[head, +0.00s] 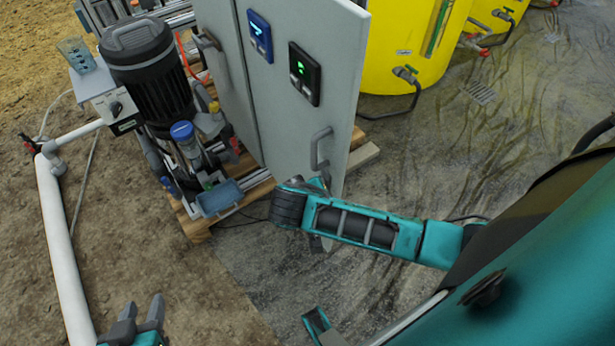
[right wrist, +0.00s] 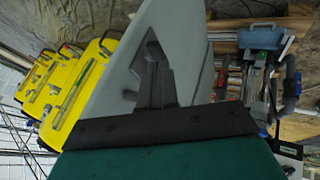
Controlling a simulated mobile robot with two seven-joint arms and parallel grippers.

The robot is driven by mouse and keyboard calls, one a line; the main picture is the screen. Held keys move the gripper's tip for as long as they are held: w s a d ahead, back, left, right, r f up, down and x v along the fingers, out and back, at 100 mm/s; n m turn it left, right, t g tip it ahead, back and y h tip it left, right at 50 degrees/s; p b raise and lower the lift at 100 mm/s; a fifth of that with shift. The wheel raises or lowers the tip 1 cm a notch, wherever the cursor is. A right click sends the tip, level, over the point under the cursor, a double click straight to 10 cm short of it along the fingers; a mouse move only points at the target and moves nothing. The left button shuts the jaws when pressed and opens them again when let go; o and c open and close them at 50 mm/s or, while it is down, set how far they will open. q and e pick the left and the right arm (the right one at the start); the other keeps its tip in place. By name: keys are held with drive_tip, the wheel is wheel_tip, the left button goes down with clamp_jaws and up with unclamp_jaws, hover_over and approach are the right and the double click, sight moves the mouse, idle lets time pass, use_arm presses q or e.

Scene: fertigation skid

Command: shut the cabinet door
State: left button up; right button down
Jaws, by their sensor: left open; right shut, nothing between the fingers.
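The grey cabinet door (head: 285,115) carries a blue display and a black one with green digits, with a bar handle (head: 320,150) near its free right edge. It stands at an angle to the neighbouring grey panel (head: 222,65), so it looks swung out. In the right wrist view my right gripper (right wrist: 152,45) is shut and empty in front of the grey door (right wrist: 190,45); contact is unclear. My left gripper (head: 140,308) is open and empty, low at left, away from the door.
A black pump (head: 150,70) with fittings stands on the wooden skid left of the door. A white pipe (head: 65,250) runs along the left. Yellow tanks (head: 405,45) stand behind the door at the right. The floor in front is mostly clear, with a thin cable.

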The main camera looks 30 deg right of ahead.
sight(331, 185)
drive_tip(key=shift+w+d+f, duration=0.2)
drive_tip(key=shift+d+f, duration=0.15)
drive_tip(key=shift+d, duration=0.55)
drive_tip(key=shift+w+d+f, duration=0.2)
drive_tip(key=shift+d+f, duration=0.2)
drive_tip(key=shift+d, duration=0.45)
drive_tip(key=shift+w+d+f, duration=0.2)
drive_tip(key=shift+d+f, duration=0.15)
drive_tip(key=shift+d, duration=0.55)
